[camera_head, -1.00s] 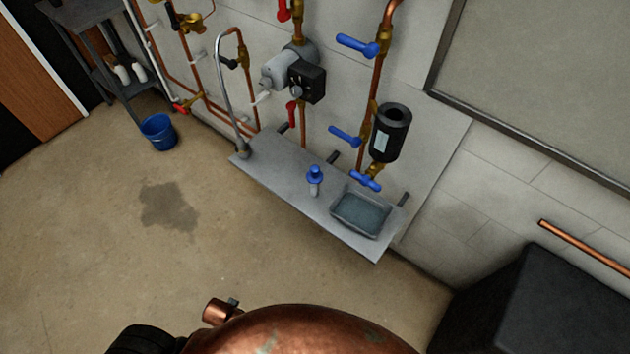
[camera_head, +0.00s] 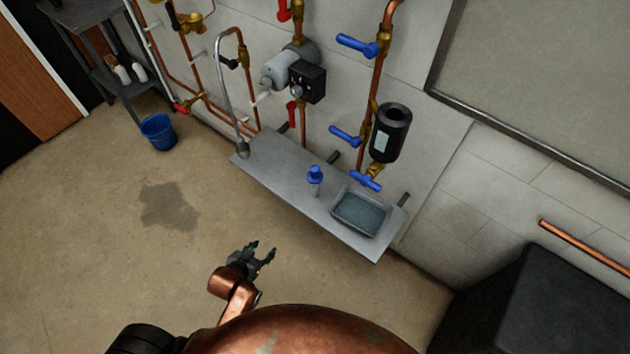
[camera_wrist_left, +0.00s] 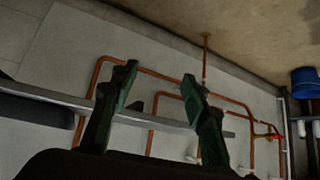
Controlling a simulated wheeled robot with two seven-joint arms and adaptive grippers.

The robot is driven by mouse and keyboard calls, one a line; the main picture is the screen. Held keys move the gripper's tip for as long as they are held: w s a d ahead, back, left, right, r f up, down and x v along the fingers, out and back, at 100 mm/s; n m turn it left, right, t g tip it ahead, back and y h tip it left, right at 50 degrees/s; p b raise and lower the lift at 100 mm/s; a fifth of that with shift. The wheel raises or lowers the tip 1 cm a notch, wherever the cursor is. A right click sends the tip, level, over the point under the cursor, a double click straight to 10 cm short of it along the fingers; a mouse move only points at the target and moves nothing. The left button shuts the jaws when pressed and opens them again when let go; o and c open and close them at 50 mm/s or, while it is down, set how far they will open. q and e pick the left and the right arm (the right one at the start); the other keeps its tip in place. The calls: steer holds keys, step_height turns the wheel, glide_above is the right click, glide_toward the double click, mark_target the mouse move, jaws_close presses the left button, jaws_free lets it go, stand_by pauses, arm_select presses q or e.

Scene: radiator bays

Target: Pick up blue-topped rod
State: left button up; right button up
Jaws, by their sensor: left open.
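The blue-topped rod (camera_head: 315,176) stands upright on the grey wall shelf (camera_head: 280,178), left of a shallow tray, in the head view. Its top is blue and its short shaft below is pale. My left gripper (camera_head: 263,252) is open and empty, over the floor in front of the shelf and apart from the rod. In the left wrist view the two dark green fingers (camera_wrist_left: 160,90) are spread, with the shelf edge and copper pipes beyond them. I cannot make out the rod in that view. My right gripper is not in view.
A grey tray (camera_head: 360,212) of liquid sits on the shelf's right part. Blue valve levers (camera_head: 365,181) and a black cylinder (camera_head: 390,132) are above it. A curved metal spout (camera_head: 240,148) rises at the shelf's left end. A blue bucket (camera_head: 158,133) stands on the floor.

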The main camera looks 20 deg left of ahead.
arm_select(q)
steer(key=w+d+r+t+h, duration=0.15)
steer(key=w+d+t, duration=0.25)
steer(key=w, duration=0.7)
steer(key=m+t+h, duration=0.1)
steer(key=t+h, duration=0.1)
steer(key=t, duration=0.3)
glide_toward(313, 189)
steer(key=x, duration=0.3)
steer(key=shift+w+a+f+y, duration=0.1)
steer(key=shift+w+a+y, duration=0.15)
steer(key=shift+w, duration=0.1)
steer(key=shift+w+d, duration=0.1)
steer(key=shift+w, duration=0.25)
steer(key=w, duration=0.1)
steer(key=w+d+b, duration=0.1)
steer(key=w, duration=0.2)
steer(key=shift+w+d+r+b, duration=0.2)
steer(key=shift+w+d+b, duration=0.15)
steer(key=shift+b, duration=0.05)
steer(key=shift+w+d, duration=0.15)
steer(key=shift+w, duration=0.95)
steer(key=shift+r, duration=0.1)
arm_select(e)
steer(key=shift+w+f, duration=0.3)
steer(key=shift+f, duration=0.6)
arm_select(q)
steer(key=shift+c, duration=0.6)
jaws_close()
